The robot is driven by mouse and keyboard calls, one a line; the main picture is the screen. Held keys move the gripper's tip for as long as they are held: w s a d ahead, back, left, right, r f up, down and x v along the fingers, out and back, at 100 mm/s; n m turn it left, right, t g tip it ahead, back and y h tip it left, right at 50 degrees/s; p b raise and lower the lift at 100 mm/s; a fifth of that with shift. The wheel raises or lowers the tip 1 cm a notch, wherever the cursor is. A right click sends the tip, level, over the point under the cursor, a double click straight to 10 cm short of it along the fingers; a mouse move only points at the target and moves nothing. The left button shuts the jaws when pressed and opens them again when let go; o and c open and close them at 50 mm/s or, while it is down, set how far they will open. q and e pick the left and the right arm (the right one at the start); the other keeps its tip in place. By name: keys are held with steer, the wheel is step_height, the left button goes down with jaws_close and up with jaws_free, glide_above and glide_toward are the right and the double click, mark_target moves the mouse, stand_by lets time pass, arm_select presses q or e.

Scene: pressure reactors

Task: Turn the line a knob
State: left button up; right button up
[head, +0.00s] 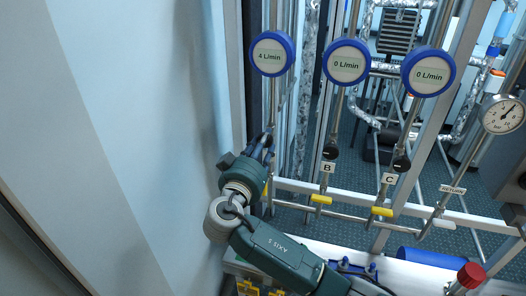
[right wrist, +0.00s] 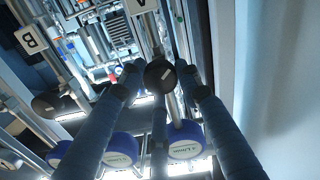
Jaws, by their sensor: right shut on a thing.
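My right gripper (head: 264,146) reaches up at the left edge of the pipe rack, in front of the leftmost line. In the right wrist view, the fingers of my right gripper (right wrist: 160,78) are closed around a round black knob (right wrist: 160,75) with a pale mark on its face. A white label (right wrist: 140,5), partly cut off, is beside this knob. In the head view the gripper hides the knob. The leftmost round blue-rimmed flow display (head: 271,54) above it reads 4 L/min. My left gripper is in neither view.
Black knobs for line B (head: 330,151) and line C (head: 401,164) are to the right, with yellow valve handles (head: 321,199) below. Their displays (head: 346,62) read 0 L/min. A pressure gauge (head: 503,115) is at far right. A pale wall (head: 140,120) stands close on the left.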

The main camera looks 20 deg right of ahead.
steer(key=shift+f+n+b, duration=0.5)
steer(key=shift+f+b, duration=0.15)
steer(key=shift+b, duration=0.55)
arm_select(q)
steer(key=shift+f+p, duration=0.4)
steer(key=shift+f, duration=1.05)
arm_select(e)
steer(key=shift+r+n, duration=0.2)
steer(key=shift+n, duration=1.75)
steer(key=shift+r+n, duration=0.15)
steer(key=shift+n, duration=1.8)
steer(key=o, duration=1.2)
steer(key=shift+d+r, duration=0.1)
